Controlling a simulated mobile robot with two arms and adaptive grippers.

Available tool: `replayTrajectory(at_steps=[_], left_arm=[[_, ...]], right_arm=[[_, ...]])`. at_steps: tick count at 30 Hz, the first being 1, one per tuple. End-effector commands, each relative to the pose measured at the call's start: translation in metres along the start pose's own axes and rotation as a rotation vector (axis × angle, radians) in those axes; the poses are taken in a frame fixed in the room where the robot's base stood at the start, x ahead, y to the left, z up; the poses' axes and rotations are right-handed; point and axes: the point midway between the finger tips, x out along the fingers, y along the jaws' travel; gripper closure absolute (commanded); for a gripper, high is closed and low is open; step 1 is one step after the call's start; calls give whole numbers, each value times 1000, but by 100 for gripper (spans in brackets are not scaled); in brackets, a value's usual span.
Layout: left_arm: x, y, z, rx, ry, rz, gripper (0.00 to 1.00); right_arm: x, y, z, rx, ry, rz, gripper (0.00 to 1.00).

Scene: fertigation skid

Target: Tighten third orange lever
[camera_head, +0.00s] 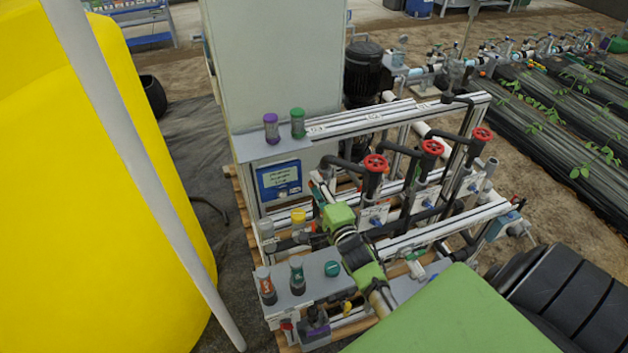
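My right arm, green and black, reaches over the middle of the skid. Its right gripper (306,236) is small and dark beside the green wrist block, close to the grey and yellow capped fittings. I cannot see its fingers well enough to tell whether they are apart. No orange lever can be picked out clearly; a small reddish-orange patch near the gripper is too small to identify. Three red handwheels, the near one (375,163), the middle one (432,148) and the far one (482,135), stand on dark upright pipes. My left gripper is not in view.
A large yellow tank (70,190) fills the left side. A grey cabinet (275,70) stands behind the skid. A purple-capped container (271,128) and a green-capped one (298,123) stand on its ledge. Pipes and rails (440,235) crowd the right. Planted rows lie beyond.

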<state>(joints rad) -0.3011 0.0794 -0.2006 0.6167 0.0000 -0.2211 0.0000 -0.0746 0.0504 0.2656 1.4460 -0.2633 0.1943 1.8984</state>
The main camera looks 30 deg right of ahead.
Motion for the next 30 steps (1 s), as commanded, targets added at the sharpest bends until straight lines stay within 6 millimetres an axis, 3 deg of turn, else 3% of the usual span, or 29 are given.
replayTrajectory(at_steps=[4, 15, 18, 30], left_arm=[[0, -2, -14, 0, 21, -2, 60], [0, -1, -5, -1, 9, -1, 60], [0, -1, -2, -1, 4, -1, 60], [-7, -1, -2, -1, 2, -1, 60]], right_arm=[[15, 0, 0, -1, 0, 0, 72], [20, 0, 0, -1, 0, 1, 72], [20, 0, 0, -1, 0, 1, 98], [19, -3, -2, -9, -57, -4, 100]])
